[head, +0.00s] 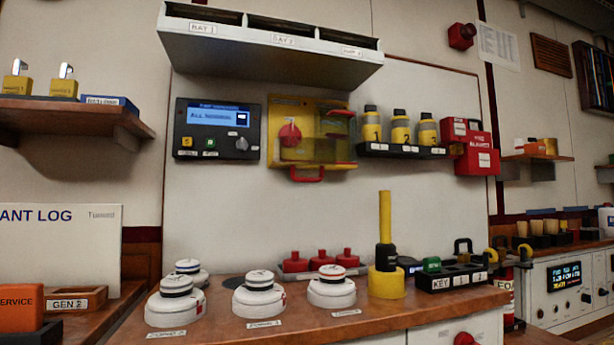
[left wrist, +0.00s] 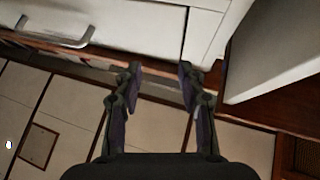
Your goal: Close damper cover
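The damper unit is a yellow wall box (head: 275,110) at the centre of the head view, with a red rotary knob (head: 290,133) on its left part. A clear, yellow-tinted cover (head: 325,150) shows over its right and lower part, with a red strip near its top and a red handle (head: 308,175) below. I cannot tell exactly how far the cover stands open. My left gripper (left wrist: 158,80) shows only in the left wrist view, open and empty, over the floor near a cabinet front. My right gripper is in neither view.
A control panel (head: 217,131) is left of the box, and a rack of yellow bottles (head: 402,151) is right. A bay shelf (head: 270,55) overhangs above. On the counter below are white detectors (head: 260,297) and a yellow-based post (head: 386,283). The wall directly under the box is clear.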

